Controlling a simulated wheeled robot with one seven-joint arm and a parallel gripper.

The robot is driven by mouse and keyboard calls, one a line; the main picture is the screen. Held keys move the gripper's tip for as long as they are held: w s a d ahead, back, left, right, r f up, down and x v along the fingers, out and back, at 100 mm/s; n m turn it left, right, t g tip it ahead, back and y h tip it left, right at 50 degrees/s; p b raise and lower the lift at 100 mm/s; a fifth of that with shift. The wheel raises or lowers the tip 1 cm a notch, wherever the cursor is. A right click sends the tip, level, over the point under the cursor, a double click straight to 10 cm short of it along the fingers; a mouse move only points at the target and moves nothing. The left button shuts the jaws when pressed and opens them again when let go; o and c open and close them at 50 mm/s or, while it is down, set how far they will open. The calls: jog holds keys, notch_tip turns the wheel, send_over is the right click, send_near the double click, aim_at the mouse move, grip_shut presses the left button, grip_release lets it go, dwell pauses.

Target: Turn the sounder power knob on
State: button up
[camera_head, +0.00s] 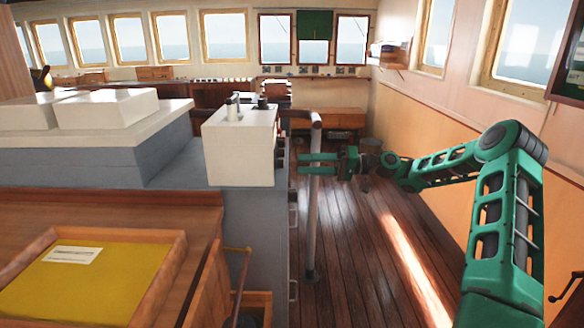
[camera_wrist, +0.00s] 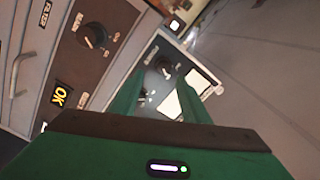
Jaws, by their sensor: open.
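One knob (camera_wrist: 93,36) is at upper left, outside my fingers. Another knob (camera_wrist: 163,68) shows between the fingertips, and a smaller dark control (camera_wrist: 143,96) lies lower, beside the left finger. The labels are too small to tell which is the sounder power knob. My green gripper (camera_head: 302,164) is open and empty, with its fingers pointing left at the side of the white box (camera_head: 240,150). In the wrist view the gripper (camera_wrist: 166,88) faces the panel; I cannot tell whether it touches.
A vertical grey pole (camera_head: 314,215) stands close to my gripper, by the grey cabinet (camera_head: 252,240). The wooden floor (camera_head: 365,270) right of the pole is clear.

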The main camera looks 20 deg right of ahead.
jog(key=shift+v, duration=2.05)
jog(key=shift+w, duration=0.1)
jog(key=s+a+f+m+g+h, duration=0.2)
jog(key=s+a+f+g+h, duration=0.3)
jog(key=s+f+h, duration=0.4)
jog(key=s+d+r+m+h, duration=0.1)
jog(key=s+d+m+h, duration=0.1)
jog(key=s, duration=1.1)
jog(key=s+d+r+m+h, duration=0.1)
jog(key=s+d, duration=0.4)
jog(key=s, duration=0.7)
jog(key=s+d+r+m+h, duration=0.1)
jog(key=s+d+m+h, duration=0.2)
jog(key=s, duration=1)
jog(key=shift+s+d+r+m+g+h, duration=0.3)
jog(key=shift+s+d+g+h, duration=0.1)
jog(key=shift+h, duration=0.6)
